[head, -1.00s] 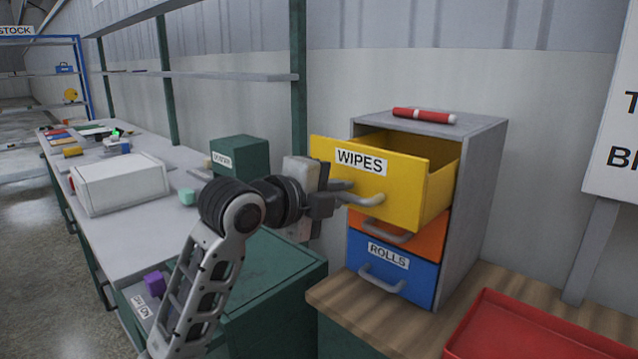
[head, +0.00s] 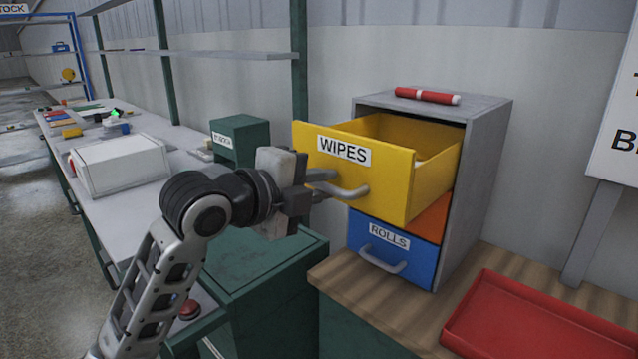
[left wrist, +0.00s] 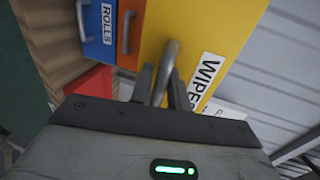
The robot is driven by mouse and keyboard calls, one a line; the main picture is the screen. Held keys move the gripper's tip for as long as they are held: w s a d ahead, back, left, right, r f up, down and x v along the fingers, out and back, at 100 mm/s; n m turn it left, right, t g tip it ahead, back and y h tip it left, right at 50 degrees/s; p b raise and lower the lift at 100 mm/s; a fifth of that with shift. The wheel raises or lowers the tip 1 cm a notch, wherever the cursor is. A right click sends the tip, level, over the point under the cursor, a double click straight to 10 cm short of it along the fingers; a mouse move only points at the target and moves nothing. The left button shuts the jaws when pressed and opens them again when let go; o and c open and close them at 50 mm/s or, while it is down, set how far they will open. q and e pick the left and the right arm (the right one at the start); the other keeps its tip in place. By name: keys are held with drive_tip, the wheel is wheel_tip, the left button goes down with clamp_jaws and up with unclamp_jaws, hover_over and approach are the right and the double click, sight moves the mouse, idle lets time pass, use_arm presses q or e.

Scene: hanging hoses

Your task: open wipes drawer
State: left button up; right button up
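The yellow WIPES drawer (head: 388,163) is the top drawer of a grey cabinet (head: 478,165). It stands well out of the cabinet, and its inside shows from above with nothing visible in it. Its grey handle (head: 350,193) is at the lower front. My left gripper (head: 322,184) is at this handle. In the left wrist view, the fingers of the gripper (left wrist: 161,88) lie on both sides of the handle (left wrist: 168,62), closed on it, with the yellow front (left wrist: 205,28) just beyond. My right gripper is in neither view.
Below are an orange drawer (head: 431,218) and the blue ROLLS drawer (head: 405,245), both shut. A red cylinder (head: 427,96) lies on the cabinet. A red tray (head: 540,315) is on the wooden top at right. A green box (head: 240,140) stands behind my left arm.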

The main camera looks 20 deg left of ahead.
use_arm(q)
drive_tip(key=shift+s, duration=0.1)
